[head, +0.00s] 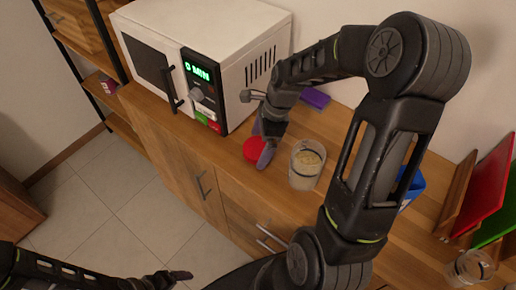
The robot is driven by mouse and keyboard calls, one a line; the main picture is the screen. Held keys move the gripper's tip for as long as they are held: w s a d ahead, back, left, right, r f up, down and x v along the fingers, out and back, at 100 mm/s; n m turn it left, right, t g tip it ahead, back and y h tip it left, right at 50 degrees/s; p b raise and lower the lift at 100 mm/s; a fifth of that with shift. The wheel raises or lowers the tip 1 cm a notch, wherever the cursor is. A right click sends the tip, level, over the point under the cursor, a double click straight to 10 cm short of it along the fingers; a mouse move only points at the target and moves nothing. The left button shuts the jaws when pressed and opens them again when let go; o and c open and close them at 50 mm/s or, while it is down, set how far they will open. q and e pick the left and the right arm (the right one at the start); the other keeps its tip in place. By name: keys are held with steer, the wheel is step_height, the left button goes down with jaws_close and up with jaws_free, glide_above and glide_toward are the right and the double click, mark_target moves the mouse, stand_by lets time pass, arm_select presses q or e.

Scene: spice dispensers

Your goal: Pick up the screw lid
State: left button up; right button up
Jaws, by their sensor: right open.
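The red screw lid (252,149) lies on the wooden counter in front of the microwave. My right gripper (265,148) is open and right at the lid, with one finger covering its right part. I cannot tell whether the fingers touch the lid. A glass jar (306,169) with pale contents stands just right of the gripper. My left gripper (176,276) is low at the bottom, away from the counter top. Its jaws are too dark and small to read.
A white microwave (208,55) stands behind and left of the lid. A purple item (315,98) lies farther back. A blue container (412,188), partly hidden by my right arm, red (488,180) and green boards, and another glass jar (470,267) are at the right.

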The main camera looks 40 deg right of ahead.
steer(key=shift+x, duration=1.05)
steer(key=shift+c, duration=0.6)
steer(key=c, duration=1.2)
